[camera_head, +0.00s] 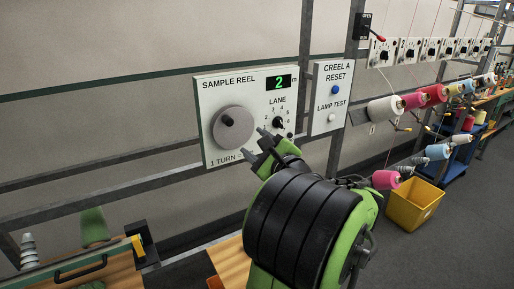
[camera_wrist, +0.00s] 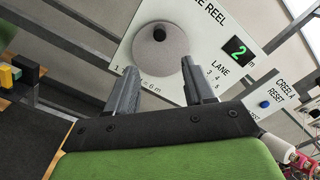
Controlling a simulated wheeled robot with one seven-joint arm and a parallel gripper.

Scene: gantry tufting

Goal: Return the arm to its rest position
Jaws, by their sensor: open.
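My arm is green and black and reaches up from the bottom of the head view. My gripper (camera_head: 262,146) is open in front of the lower part of the SAMPLE REEL panel (camera_head: 212,90). In the wrist view my gripper (camera_wrist: 160,82) shows two grey fingers spread apart with nothing between them. The panel's round grey crank disc (camera_wrist: 162,46) lies beyond the fingertips. The same disc (camera_head: 234,128) shows left of my gripper in the head view. The green display (camera_head: 280,82) reads 2, and the LANE knob (camera_head: 278,122) sits below it.
A CREEL A RESET panel (camera_head: 330,96) with a blue button is right of the reel panel. Yarn cones (camera_head: 385,108), a yellow bin (camera_head: 414,203) and a blue cart (camera_head: 452,160) stand to the right. Grey floor (camera_head: 450,250) is clear at lower right.

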